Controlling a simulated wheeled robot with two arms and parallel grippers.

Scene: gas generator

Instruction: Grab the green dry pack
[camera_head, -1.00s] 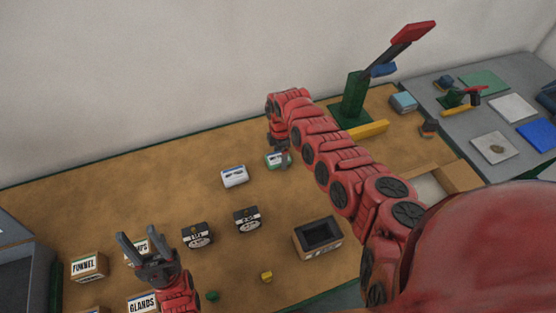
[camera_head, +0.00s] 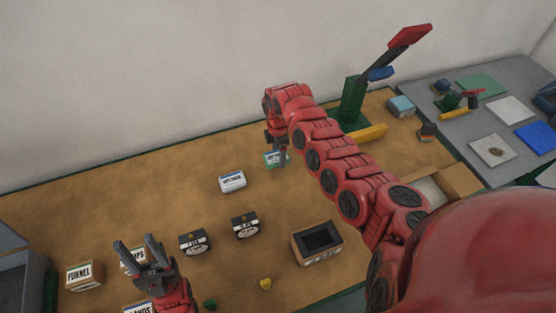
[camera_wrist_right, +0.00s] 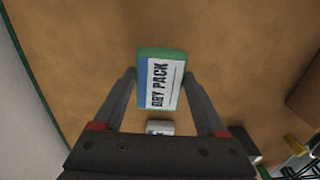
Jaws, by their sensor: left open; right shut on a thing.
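The green dry pack (camera_wrist_right: 160,80) has a white and blue label reading "DRY PACK". In the right wrist view it sits between the fingertips of my right gripper (camera_wrist_right: 159,76), which is shut on it. In the head view the pack (camera_head: 273,158) is partly hidden by my right gripper (camera_head: 278,150), at the back of the brown worktop. I cannot tell whether it is lifted off the surface. My left gripper (camera_head: 138,250) is open and empty at the front left, above the labelled boxes.
A white pack (camera_head: 232,181) lies in front of the green one. Two black-and-white boxes (camera_head: 194,242) (camera_head: 245,225), a FUNNEL box (camera_head: 84,275) and an open dark tray (camera_head: 317,242) stand nearer. A green lever stand (camera_head: 351,100) rises at right. The back-left worktop is clear.

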